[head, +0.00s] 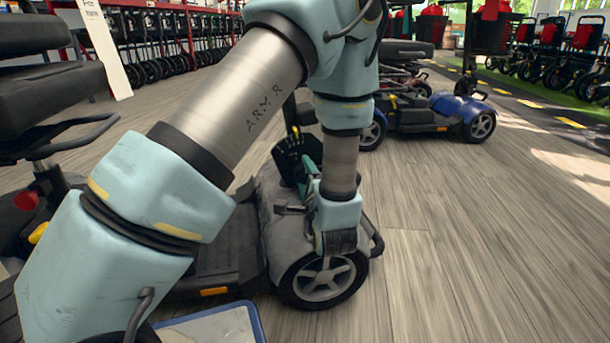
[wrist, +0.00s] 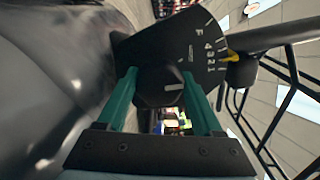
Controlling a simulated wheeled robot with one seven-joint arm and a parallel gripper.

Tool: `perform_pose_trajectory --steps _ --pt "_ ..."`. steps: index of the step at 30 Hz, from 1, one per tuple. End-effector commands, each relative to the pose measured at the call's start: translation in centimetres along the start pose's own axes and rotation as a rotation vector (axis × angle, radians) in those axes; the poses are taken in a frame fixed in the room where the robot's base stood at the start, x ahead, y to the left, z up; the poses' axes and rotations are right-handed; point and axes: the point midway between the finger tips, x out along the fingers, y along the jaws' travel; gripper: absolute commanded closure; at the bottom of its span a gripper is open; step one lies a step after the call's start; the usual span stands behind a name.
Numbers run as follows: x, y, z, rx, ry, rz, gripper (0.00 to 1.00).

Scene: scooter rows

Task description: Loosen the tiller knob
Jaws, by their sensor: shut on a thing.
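The tiller knob (wrist: 158,90) is a black, faceted knob with a white line on its face, in the middle of the wrist view. My gripper (wrist: 159,75) has its two green fingers closed on the knob's left and right sides. Behind the knob is a black fan-shaped plate (wrist: 203,46) with white marks. In the head view my gripper (head: 304,170) reaches the tiller area of the grey scooter (head: 272,208). The marked plate (head: 289,146) shows just beyond the fingers there, and the knob itself is hidden.
A yellow pointer (wrist: 231,57) sits beside the plate. A blue scooter (head: 461,107) stands behind at the right. A dark seat (head: 50,90) is close at the left. A blue-rimmed tray (head: 255,322) is low in front. The wooden floor at the right is clear.

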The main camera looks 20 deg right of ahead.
Motion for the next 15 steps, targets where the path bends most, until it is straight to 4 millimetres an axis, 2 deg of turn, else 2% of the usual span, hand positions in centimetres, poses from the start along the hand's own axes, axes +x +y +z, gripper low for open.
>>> perform_pose_trajectory --steps 6,15 --pt "-0.08 0.18 -0.07 -0.187 0.002 0.003 0.88" --pt "-0.12 0.20 -0.14 -0.372 0.003 0.003 0.88"
